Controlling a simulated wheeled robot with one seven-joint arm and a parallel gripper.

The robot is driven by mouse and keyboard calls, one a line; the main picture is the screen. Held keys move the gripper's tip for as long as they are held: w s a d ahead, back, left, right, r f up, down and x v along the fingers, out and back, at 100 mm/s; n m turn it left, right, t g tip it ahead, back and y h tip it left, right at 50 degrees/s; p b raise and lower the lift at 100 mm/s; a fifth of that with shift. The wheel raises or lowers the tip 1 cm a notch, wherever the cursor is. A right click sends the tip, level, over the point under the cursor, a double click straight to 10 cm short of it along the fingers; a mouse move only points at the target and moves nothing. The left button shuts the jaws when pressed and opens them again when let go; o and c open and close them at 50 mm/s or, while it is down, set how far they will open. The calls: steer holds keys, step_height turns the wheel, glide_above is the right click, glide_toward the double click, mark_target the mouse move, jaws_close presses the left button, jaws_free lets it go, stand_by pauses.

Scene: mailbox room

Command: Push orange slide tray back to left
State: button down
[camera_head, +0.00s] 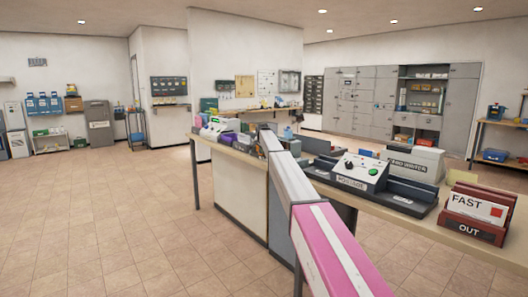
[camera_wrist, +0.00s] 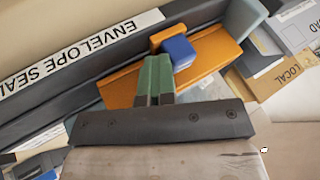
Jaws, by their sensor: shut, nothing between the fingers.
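In the wrist view the orange slide tray (camera_wrist: 212,55) lies along the front of a dark grey machine (camera_wrist: 75,92) labelled "ENVELOPE SEAL", the rest of the label cut off. A blue block (camera_wrist: 179,52) sits on the tray, against a small upright orange piece. My gripper (camera_wrist: 155,62) is shut and empty. Its green fingers reach over the tray, just left of the blue block; I cannot tell whether they touch it. Part of the tray is hidden behind the fingers. In the head view my arm hides the tray and the gripper's end cannot be made out.
A grey-blue end piece (camera_wrist: 243,18) stands at the tray's right end. Envelopes marked "LOCAL" (camera_wrist: 282,80) lie to the right. In the head view, the postage machine (camera_head: 357,172) and the red "OUT" holder (camera_head: 474,226) stand on the counter right of my arm.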

steer(key=shift+w+a, duration=0.2)
